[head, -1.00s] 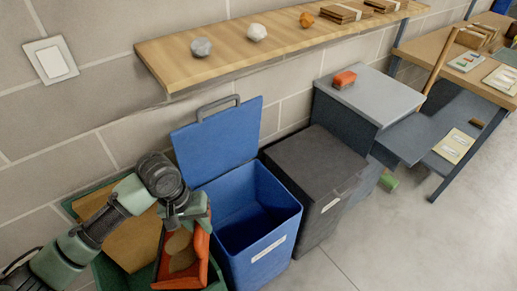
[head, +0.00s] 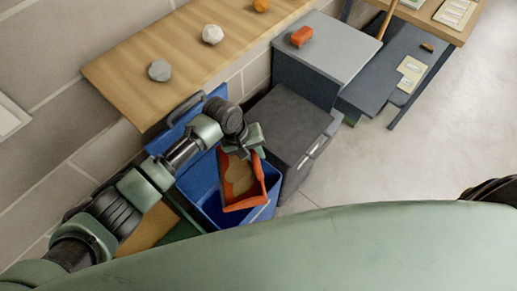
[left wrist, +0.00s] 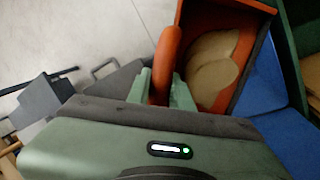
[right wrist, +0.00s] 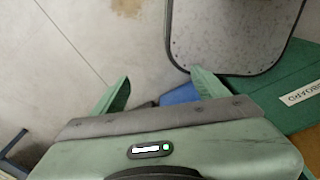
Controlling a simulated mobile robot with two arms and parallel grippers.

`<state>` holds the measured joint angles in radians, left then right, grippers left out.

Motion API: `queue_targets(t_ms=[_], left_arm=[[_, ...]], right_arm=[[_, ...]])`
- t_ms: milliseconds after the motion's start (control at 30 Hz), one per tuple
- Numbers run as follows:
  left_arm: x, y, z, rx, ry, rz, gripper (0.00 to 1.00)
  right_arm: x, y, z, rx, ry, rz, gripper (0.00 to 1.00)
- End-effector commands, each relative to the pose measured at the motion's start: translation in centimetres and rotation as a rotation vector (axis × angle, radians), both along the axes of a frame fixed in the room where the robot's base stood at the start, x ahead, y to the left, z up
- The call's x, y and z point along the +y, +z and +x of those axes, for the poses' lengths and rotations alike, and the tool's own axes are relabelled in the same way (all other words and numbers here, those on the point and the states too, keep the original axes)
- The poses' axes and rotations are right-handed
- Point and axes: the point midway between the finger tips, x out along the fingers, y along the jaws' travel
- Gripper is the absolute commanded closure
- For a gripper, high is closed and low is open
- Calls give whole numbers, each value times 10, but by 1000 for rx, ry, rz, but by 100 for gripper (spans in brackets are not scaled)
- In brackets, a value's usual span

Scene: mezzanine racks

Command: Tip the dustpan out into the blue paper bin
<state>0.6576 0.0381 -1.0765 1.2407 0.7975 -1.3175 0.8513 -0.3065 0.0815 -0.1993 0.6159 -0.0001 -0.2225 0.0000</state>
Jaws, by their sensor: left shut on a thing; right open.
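The orange dustpan (head: 258,190) holds a tan-brown heap (head: 238,176) and hangs over the open blue paper bin (head: 209,201). My left gripper (head: 246,145) is shut on its handle, which shows between the fingers in the left wrist view (left wrist: 165,55). The heap lies inside the pan there too. The bin's blue lid (head: 184,124) stands raised against the wall side, partly behind my left arm. The dustpan hides much of the bin's opening. My right gripper (right wrist: 160,92) is open and empty in the right wrist view; it is not clear in the head view.
A dark grey lidded bin (head: 285,125) stands right of the blue bin, with a grey cabinet (head: 320,50) beyond it. A green crate (right wrist: 290,105) is on the other side. A wooden shelf (head: 190,60) with lumps runs above. Floor at right is clear.

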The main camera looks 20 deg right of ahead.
Motion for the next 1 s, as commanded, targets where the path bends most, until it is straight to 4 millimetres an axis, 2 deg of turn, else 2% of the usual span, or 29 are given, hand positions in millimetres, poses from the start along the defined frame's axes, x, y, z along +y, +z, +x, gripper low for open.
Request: queue_targets(t_ms=[33,200,433,1000], left_arm=[[8,-6,1,3,3,-39,100],[22,-7,2,13,4,-167,100],[34,-5,3,22,2,-289,100],[60,-7,5,40,2,-507,100]], right_arm=[[5,-8,1,-2,-1,6,26],[10,-27,5,-8,0,12,26],[9,-49,11,-17,1,11,26],[-1,-106,10,-16,0,-1,26]])
